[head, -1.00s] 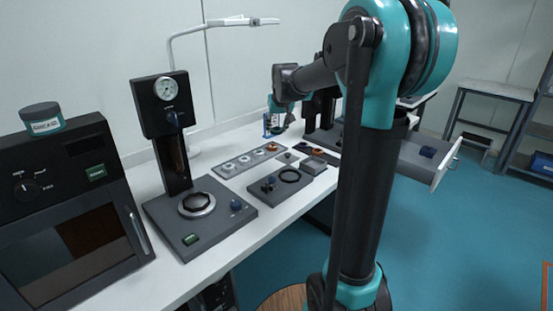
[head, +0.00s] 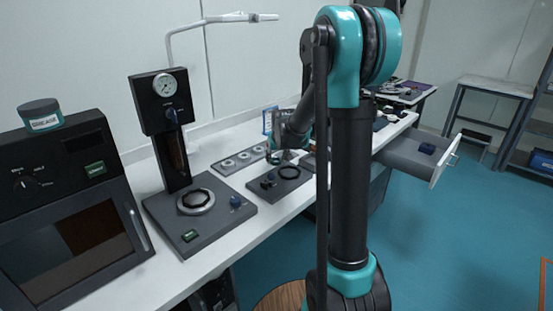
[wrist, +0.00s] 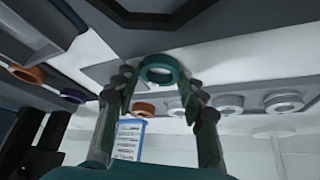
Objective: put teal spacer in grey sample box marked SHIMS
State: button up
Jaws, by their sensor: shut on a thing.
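The teal spacer (wrist: 160,70) is a ring held between the two fingertips of my gripper (wrist: 160,88) in the wrist view. My gripper is shut on it and holds it in front of a grey surface. In the head view my gripper (head: 283,158) is over the white bench near the ring rack, and the spacer is too small to tell there. A grey box-like form (wrist: 30,30) shows at the upper left of the wrist view. I cannot read a SHIMS mark on anything, and my arm hides part of the bench.
A grey rack (head: 222,169) holds pale rings. Orange rings (wrist: 27,73) and a purple ring (wrist: 73,96) lie nearby. A flat grey fixture (head: 291,190), a press (head: 168,120) and a blue-edged card (wrist: 128,140) stand close. An open drawer (head: 410,160) juts out at right.

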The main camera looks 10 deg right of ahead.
jog(key=o, duration=0.7)
jog(key=shift+f, duration=0.1)
jog(key=o, duration=0.4)
jog(key=shift+o, duration=0.2)
